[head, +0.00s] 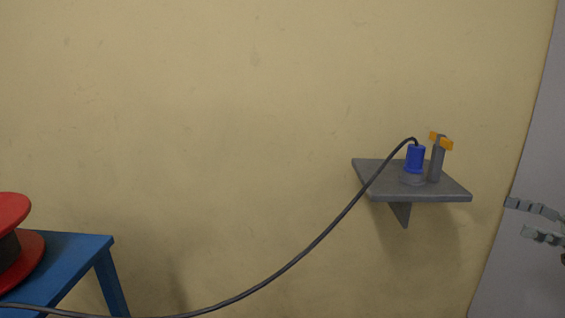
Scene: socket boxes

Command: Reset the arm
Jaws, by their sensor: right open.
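My right gripper (535,222) is at the right edge of the head view. Its two grey fingers point left and stand apart, with nothing between them. It is to the right of a grey wall shelf and clear of it. My left gripper is not in the picture. A blue plug (415,158) stands upright in a round grey socket (412,179) on the shelf. A black cable (318,240) runs from the plug's top down to the lower left.
The grey shelf (455,196) juts from a yellowish wall (220,120). A grey post with an orange handle (441,141) stands beside the plug. A red reel (12,210) sits on a blue stand (85,248) at the lower left. A grey surface (545,120) borders the right.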

